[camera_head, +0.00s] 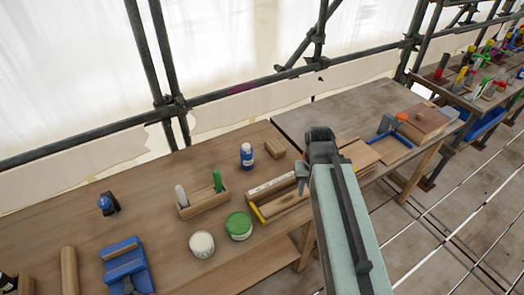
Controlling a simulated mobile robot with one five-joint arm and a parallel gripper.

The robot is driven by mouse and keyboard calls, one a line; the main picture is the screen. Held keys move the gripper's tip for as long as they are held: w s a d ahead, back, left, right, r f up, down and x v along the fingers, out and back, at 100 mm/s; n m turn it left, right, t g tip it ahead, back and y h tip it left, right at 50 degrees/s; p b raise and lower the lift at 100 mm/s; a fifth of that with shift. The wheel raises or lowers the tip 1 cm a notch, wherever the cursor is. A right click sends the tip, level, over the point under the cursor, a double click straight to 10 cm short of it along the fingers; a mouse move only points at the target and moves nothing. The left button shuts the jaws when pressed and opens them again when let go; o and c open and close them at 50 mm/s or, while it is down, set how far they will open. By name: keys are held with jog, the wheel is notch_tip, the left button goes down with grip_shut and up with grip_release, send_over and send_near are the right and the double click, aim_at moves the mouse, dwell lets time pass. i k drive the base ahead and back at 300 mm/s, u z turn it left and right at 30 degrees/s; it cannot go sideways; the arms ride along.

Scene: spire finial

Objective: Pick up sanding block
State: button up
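I see nothing clearly held.
A caddy (203,208), white tub (202,245), green-lidded tub (239,226) and blue bottle (246,156) stand on the bench (160,235). A blue tray (126,264) lies left. A grey-topped table (340,112) adjoins right. Scaffold poles (230,92) run behind.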

aim_at(275, 148)
jog(key=u, duration=3.35)
jog(key=k, duration=2.15)
jog(key=z, duration=0.75)
jog(key=i, duration=1)
jog(key=u, duration=0.05)
